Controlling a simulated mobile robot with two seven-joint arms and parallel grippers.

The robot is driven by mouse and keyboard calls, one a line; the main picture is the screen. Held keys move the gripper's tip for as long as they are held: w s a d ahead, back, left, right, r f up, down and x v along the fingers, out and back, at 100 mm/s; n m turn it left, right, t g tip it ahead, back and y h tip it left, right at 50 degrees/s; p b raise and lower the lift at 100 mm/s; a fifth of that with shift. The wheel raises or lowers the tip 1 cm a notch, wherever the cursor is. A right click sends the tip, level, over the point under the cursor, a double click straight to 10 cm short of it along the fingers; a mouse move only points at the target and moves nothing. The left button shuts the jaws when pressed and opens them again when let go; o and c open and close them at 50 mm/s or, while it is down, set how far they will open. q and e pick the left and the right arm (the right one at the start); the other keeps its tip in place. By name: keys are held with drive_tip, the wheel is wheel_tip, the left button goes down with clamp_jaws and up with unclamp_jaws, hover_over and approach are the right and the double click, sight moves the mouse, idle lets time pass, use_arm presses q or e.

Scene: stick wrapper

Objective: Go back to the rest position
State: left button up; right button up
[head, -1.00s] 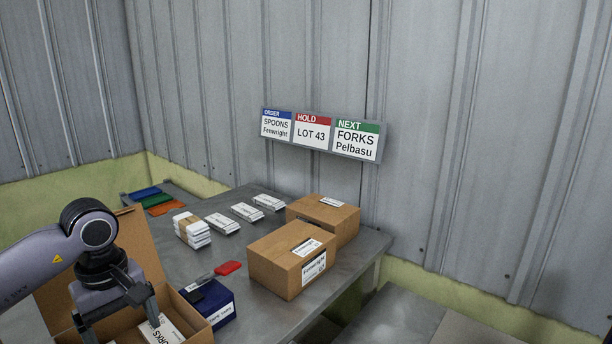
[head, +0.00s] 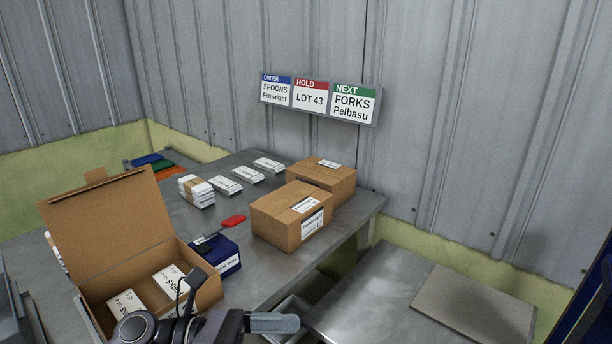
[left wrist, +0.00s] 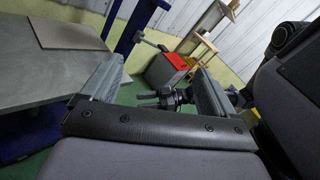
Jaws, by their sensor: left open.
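My left gripper (left wrist: 158,72) is open and empty in the left wrist view, with its two grey fingers apart and nothing between them.
On the metal table (head: 190,226) are two closed cartons (head: 290,214), a dark blue box (head: 216,252), a red piece (head: 234,220) and rows of white packs (head: 222,186). A lower grey table (head: 375,303) with a flat board (head: 470,305) is at right.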

use_arm(q)
drive_tip(key=w+a+f+n+t+y, duration=0.3)
drive_tip(key=n+t, duration=0.5)
drive_tip(key=n, duration=0.6)
drive_tip(key=a+f+n+t+y, duration=0.2)
drive_tip(key=a+n+t+y, duration=0.45)
drive_tip(key=n, duration=0.85)
drive_tip(key=s+a+f+n+g+y, duration=0.2)
drive_tip(key=s+f+n, duration=0.4)
drive_tip(key=f+n, duration=0.3)
drive_tip(key=s+a+f+n+g+y+p, duration=0.1)
drive_tip(key=s+a+f+n+g+y, duration=0.1)
drive_tip(key=s+a+f+n+y, duration=0.2)
drive_tip(key=s+a+f+n, duration=0.1)
drive_tip(key=s+f+n, duration=0.2)
drive_tip(key=f, duration=0.3)
drive_tip(key=shift+n, duration=0.9)
